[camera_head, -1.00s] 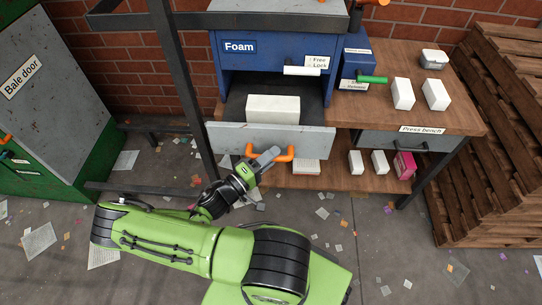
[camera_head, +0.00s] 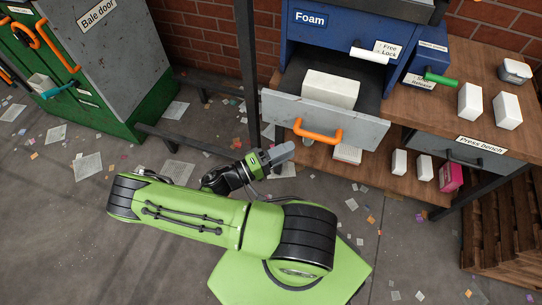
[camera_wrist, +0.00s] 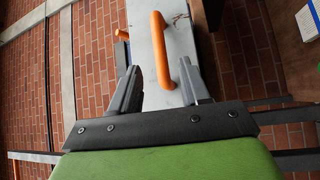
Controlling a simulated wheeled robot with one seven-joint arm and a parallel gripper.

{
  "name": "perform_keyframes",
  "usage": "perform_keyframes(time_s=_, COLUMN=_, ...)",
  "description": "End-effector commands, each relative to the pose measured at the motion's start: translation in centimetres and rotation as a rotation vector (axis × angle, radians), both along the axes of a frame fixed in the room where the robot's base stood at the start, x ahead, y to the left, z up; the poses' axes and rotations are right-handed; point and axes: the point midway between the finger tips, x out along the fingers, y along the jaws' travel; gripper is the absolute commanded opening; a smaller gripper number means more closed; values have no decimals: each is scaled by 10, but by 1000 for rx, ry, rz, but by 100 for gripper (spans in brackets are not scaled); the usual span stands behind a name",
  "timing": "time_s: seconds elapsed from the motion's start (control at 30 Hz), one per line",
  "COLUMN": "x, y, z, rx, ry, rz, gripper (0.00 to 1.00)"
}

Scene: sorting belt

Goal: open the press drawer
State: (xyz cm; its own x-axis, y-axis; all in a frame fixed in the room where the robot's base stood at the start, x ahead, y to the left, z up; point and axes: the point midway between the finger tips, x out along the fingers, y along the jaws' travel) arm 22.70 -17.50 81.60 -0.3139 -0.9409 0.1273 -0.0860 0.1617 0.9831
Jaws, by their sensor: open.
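The press drawer (camera_head: 372,130) is a grey-fronted drawer under the blue press marked Foam. It stands pulled out, with a white block (camera_head: 330,89) lying inside. Its orange handle (camera_head: 318,136) is on the front and also shows in the wrist view (camera_wrist: 160,50). My gripper (camera_head: 284,153) is open and empty, just left of and below the handle in the head view. In the wrist view my two fingers (camera_wrist: 160,86) are spread, with the handle beyond them, mostly toward the right finger. I see no grip on it.
The blue press (camera_head: 333,42) has a white lever (camera_head: 369,55) and a green lever (camera_head: 441,79). The wooden press bench (camera_head: 440,110) holds white blocks and a grey tub (camera_head: 514,71). A dark frame post (camera_head: 247,70) stands left of the drawer. A green baler is at far left. Scraps litter the floor.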

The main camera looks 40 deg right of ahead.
Motion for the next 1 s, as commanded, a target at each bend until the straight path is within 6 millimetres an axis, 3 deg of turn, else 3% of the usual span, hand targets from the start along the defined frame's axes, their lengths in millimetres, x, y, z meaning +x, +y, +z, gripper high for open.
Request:
perform_keyframes(time_s=0.1, x=10, y=28, z=-4, rx=2, ry=-3, rz=5, gripper=46)
perform_keyframes(time_s=0.27, x=16, y=47, z=-7, rx=0, ry=0, rz=2, gripper=46)
perform_keyframes(time_s=0.87, x=17, y=50, z=-6, rx=6, ry=0, rz=-4, gripper=46)
perform_keyframes(time_s=1.0, x=17, y=58, z=5, rx=156, ry=-21, rz=-79, gripper=46)
